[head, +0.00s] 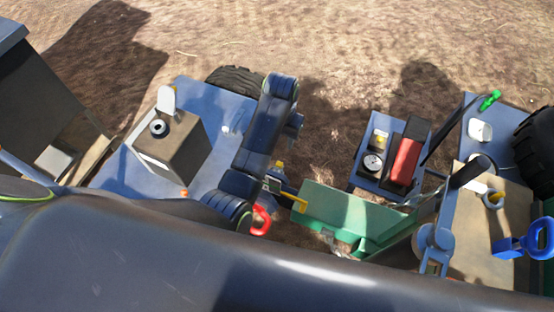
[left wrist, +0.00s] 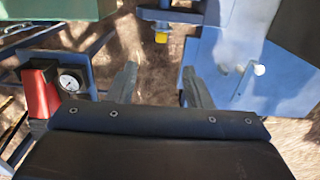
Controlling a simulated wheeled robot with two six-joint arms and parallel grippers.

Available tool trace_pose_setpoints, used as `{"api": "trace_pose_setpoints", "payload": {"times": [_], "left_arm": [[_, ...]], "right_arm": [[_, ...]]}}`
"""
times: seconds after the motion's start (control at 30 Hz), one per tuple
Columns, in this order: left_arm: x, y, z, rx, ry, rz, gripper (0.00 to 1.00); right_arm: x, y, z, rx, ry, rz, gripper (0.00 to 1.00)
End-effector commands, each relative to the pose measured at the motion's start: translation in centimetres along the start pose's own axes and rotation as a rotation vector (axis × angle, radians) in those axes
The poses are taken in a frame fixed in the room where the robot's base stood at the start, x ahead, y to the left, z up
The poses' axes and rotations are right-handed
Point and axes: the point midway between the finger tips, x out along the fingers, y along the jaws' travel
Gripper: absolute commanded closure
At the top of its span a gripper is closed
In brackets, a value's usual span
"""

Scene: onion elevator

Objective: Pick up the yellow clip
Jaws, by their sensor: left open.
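A small yellow piece (head: 280,165), which looks like the clip, sits low between the blue platform and the green box. In the left wrist view a yellow piece (left wrist: 161,37) sticks out from a blue bar, ahead of the gap between my fingers; it is probably the same one. A yellow handle (head: 297,201) lies close by, at the green box. My left gripper (left wrist: 157,88) is open and empty, its fingers apart from the yellow piece. In the head view the left gripper (head: 296,124) is small, partly hidden by its own arm. My right gripper does not show.
A blue platform (head: 115,178) with a tan box (head: 172,145) lies left. A green box (head: 335,207) stands at the middle. A red block (head: 407,160) and a gauge (head: 373,163) are right of it. A red hook (head: 261,220) hangs nearby. Bare ground lies behind.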

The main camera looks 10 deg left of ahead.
Motion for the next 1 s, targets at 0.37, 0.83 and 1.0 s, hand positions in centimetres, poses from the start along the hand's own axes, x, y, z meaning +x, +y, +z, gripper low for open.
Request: {"api": "trace_pose_setpoints", "payload": {"times": [0.37, 0.83, 1.0], "left_arm": [[8.1, -0.1, 0.0, 0.001, -0.003, -0.001, 0.55], [12.6, -0.5, 0.0, 0.001, -0.002, -0.003, 0.55], [14.3, -0.5, 0.0, 0.001, 0.0, -0.001, 0.55]], "right_arm": [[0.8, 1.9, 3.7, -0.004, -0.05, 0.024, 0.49], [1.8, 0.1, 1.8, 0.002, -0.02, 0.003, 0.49], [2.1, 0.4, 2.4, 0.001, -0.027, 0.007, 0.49]]}}
